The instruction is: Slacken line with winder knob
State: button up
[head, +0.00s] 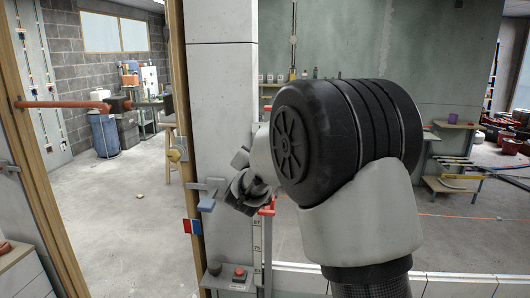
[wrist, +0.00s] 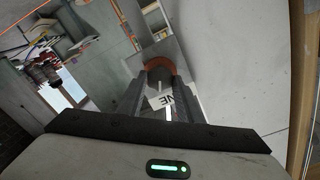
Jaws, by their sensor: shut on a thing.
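My gripper (head: 246,192) is in front of the pale wall post in the head view, partly hidden behind my own arm. In the wrist view my gripper (wrist: 163,84) has its two dark fingers closed around an orange-brown rounded part, which I take for the winder knob (wrist: 159,65). The fingers cover much of it, so its turned position cannot be told. A white label (wrist: 160,101) with dark letters, partly cut off, shows between the fingers. In the head view a red part (head: 268,207) tops a pale marked scale (head: 257,240) just below my gripper. The line itself cannot be made out.
A box with a red button (head: 240,272) stands below. The floor (head: 120,215) beyond is mostly clear.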

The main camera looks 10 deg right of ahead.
jog(key=shift+n+p, duration=1.25)
jog(key=shift+n, duration=2.45)
jog(key=o, duration=1)
jog(key=shift+o, duration=0.2)
jog(key=v, duration=1.7)
jog(key=shift+s+f, duration=0.15)
jog(key=shift+s, duration=0.05)
jog(key=shift+a, duration=0.15)
